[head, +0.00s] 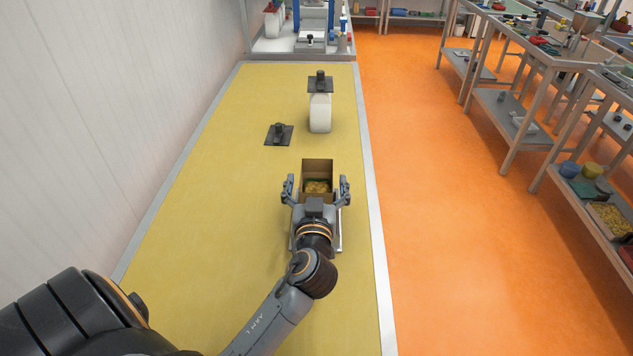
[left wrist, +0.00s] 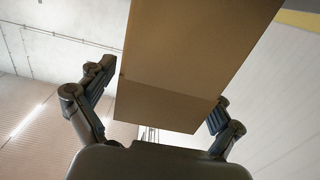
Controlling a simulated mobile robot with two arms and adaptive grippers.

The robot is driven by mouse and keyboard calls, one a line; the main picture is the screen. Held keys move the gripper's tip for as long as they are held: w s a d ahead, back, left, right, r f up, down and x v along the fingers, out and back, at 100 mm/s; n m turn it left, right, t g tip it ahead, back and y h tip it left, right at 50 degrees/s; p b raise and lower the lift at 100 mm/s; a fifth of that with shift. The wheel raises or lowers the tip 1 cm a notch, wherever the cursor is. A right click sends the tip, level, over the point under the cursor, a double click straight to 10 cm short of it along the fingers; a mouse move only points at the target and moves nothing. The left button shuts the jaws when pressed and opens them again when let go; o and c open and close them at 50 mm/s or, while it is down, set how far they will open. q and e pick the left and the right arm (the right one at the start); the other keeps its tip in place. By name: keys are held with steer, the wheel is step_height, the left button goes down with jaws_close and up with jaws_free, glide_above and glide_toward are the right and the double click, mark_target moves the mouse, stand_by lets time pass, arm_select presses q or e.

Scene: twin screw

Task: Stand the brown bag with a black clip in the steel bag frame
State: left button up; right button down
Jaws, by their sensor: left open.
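The brown bag (head: 317,167) stands upright with its top open and green and yellow contents showing. My left gripper (head: 316,190) is open, with one finger on each side of the bag. In the left wrist view the bag's plain brown face (left wrist: 190,60) rises between the spread fingers (left wrist: 155,105), with a gap at the left finger and the right finger close to its edge. I see no black clip on this bag. Bright metal (head: 338,240), possibly the steel bag frame, shows beside and under my gripper; most of it is hidden. My right gripper is out of view.
A black plate with a knob or clip (head: 278,134) lies on the yellow table (head: 210,200). A wall borders the left; the table's front area is clear.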

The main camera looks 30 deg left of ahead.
arm_select(q)
steer(key=v, duration=1.2)
